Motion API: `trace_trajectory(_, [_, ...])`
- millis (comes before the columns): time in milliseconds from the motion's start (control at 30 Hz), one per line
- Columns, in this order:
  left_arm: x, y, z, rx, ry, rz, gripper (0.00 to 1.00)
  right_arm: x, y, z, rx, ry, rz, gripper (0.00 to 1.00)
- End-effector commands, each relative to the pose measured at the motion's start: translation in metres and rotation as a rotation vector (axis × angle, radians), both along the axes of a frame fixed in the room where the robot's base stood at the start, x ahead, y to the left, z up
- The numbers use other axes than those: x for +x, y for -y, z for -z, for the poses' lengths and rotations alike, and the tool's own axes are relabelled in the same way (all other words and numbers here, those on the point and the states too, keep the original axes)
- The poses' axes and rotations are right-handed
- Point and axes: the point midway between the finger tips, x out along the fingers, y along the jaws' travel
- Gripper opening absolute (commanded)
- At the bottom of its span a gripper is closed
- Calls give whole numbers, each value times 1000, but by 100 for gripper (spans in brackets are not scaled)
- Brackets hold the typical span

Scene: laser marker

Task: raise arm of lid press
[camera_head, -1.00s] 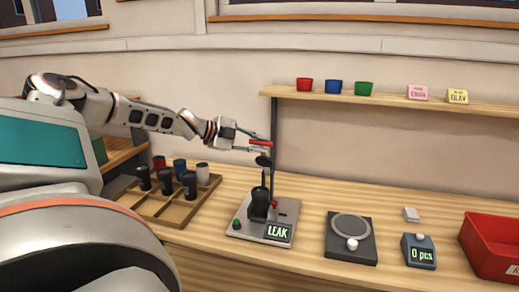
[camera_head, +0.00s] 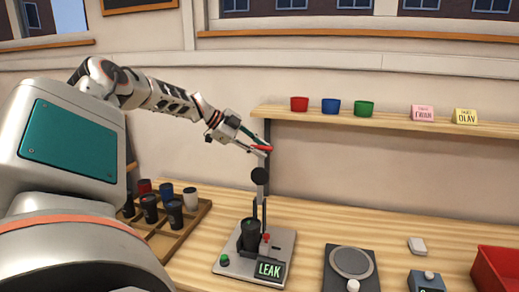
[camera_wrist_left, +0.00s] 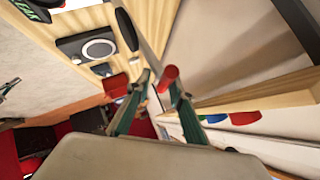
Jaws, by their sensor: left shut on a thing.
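The lid press (camera_head: 285,245) stands on the bench with a grey base, a green button and a screen reading LEAK. A black cup (camera_head: 250,235) stands upright on its base. The press arm is up, with its round dark pad (camera_head: 260,176) well above the cup. My left gripper (camera_head: 262,147) is shut on the red handle (camera_head: 265,149) at the arm's end. In the left wrist view, red handle ends (camera_wrist_left: 168,77) show beside the fingers (camera_wrist_left: 155,95), and the dark pad (camera_wrist_left: 126,30) shows beyond.
A wooden tray (camera_head: 190,228) with several cups is left of the press. A dark scale (camera_head: 350,262) and a red bin (camera_head: 498,270) are to the right. A wall shelf (camera_head: 390,121) with three coloured cups is close behind the gripper.

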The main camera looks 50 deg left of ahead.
Motion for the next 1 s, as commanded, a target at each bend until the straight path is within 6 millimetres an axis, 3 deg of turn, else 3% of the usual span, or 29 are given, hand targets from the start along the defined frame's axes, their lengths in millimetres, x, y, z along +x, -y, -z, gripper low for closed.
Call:
trace_trajectory(500, [-3,0,8,9,-10,5,0,-3,0,4,-1,-7,1,0])
trace_trajectory(533, [-3,0,8,9,-10,5,29,-3,0,4,-1,-6,0,0])
trace_trajectory(1000, [-4,-2,0,4,-3,2,29,-2,1,2,-3,-3,1,0])
